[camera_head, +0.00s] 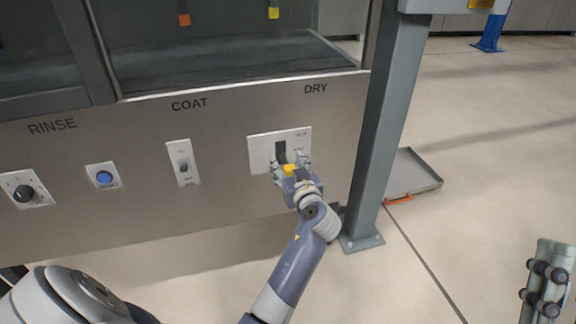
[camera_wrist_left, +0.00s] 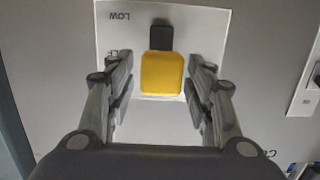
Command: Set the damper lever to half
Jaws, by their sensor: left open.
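The damper lever's yellow knob (camera_head: 289,170) is at the white plate (camera_head: 262,147) under the DRY label. A dark slot or stem shows just above the knob there. In the left wrist view the knob (camera_wrist_left: 162,74) lies in the middle, with a dark piece (camera_wrist_left: 161,38) beyond it and an upside-down LOW on the plate (camera_wrist_left: 205,28). My left gripper (camera_head: 290,167) is open, with one finger on each side of the knob; gaps show in the wrist view (camera_wrist_left: 161,85). What seems to be my right gripper (camera_head: 546,286) is at the lower right; its jaw state is unclear.
The panel holds a black rotary knob (camera_head: 24,193), a blue button (camera_head: 104,178) and a switch under COAT (camera_head: 184,166). A grey post (camera_head: 385,120) stands right of the lever plate. A shallow tray (camera_head: 412,172) lies on the floor behind it. Open floor extends to the right.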

